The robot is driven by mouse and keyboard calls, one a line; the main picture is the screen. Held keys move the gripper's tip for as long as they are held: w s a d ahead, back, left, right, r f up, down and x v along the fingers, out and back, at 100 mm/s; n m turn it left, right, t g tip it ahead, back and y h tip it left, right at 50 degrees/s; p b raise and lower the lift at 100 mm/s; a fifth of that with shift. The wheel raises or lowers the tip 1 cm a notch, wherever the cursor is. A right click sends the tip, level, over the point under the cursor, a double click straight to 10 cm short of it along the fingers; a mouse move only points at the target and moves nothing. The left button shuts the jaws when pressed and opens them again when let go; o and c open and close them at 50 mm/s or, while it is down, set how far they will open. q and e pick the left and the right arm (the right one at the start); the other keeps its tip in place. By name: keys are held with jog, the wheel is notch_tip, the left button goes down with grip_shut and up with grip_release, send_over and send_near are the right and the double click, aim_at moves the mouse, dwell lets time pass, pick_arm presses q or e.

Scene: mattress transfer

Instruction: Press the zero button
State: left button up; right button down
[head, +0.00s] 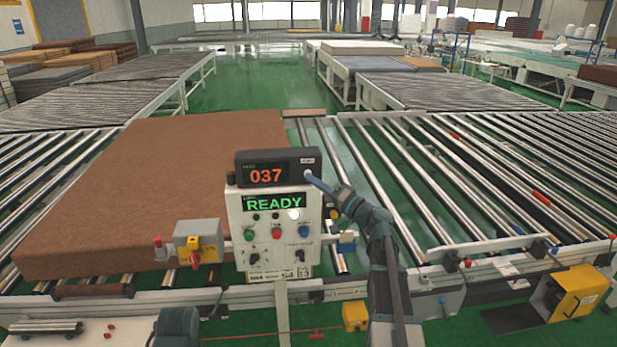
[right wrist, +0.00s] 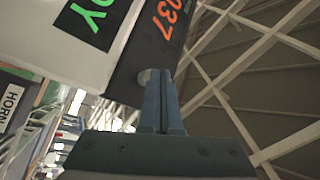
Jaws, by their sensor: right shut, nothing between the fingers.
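The counter box (head: 277,158) is dark and sits on top of the control panel, with a red "037" on its display. It also shows in the right wrist view (right wrist: 134,66). A small pale round button (head: 308,173) is at its right end; in the right wrist view the button (right wrist: 147,76) is partly hidden by the fingertips. My right gripper (head: 314,181) is shut and empty, with its tips at the button, also in the right wrist view (right wrist: 160,76). I cannot tell whether they touch it. My left gripper is not in view.
The control panel (head: 236,238) below reads "READY" in green and has several buttons and knobs. A grey switch box (head: 188,231) stands to its left. A large brown mattress (head: 110,185) lies on the rollers behind. Roller conveyors (head: 480,165) extend to the right.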

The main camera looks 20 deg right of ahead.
jog(key=shift+w+d, duration=0.2)
jog(key=shift+w, duration=0.45)
dwell(0.5)
jog(key=shift+s, duration=0.1)
jog(key=shift+s+a, duration=0.2)
jog(key=shift+s, duration=0.35)
jog(key=shift+s+a, duration=0.2)
jog(key=shift+s, duration=0.35)
jog(key=s, duration=0.1)
jog(key=s+a, duration=0.1)
jog(key=s, duration=0.2)
jog(key=shift+s+a, duration=0.3)
jog(key=shift+s, duration=0.1)
dwell(0.6)
